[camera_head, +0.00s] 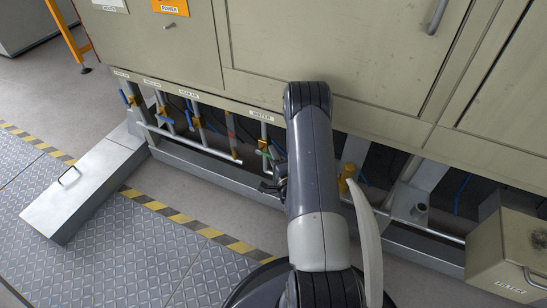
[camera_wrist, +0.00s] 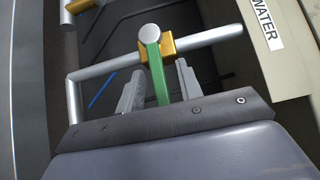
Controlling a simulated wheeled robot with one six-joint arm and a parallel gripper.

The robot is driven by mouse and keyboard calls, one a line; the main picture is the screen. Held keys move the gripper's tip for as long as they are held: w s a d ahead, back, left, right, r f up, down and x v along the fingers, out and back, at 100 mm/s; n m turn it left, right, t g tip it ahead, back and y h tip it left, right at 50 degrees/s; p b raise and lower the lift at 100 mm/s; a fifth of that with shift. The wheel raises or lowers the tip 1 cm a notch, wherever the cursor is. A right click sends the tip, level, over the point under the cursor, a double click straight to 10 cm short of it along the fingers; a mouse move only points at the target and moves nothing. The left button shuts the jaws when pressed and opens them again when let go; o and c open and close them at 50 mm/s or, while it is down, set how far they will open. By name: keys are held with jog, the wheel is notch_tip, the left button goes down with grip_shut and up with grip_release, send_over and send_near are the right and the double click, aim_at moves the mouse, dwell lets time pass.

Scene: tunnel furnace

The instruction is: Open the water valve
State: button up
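The water valve has a green handle (camera_wrist: 157,73) with a round grey cap, on a brass body (camera_wrist: 168,44) set in a grey pipe (camera_wrist: 208,35). In the wrist view the handle lies crosswise to the pipe. My gripper (camera_wrist: 160,68) is open, with one finger on each side of the handle and a gap visible on the right. In the head view my gripper (camera_head: 272,180) is low in front of the pipes, partly hidden by my arm. The green valve (camera_head: 264,148) shows just left of my arm, below the WATER label (camera_head: 261,116).
Other pipes with blue-handled valves (camera_head: 190,112) stand to the left under the furnace cabinet (camera_head: 290,50). A yellow fitting (camera_head: 348,175) is right of my arm. A grey box with a handle (camera_head: 85,190) lies at left; a FILTER box (camera_head: 510,255) is at right.

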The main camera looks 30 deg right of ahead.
grip_shut()
dwell(0.3)
dwell(0.3)
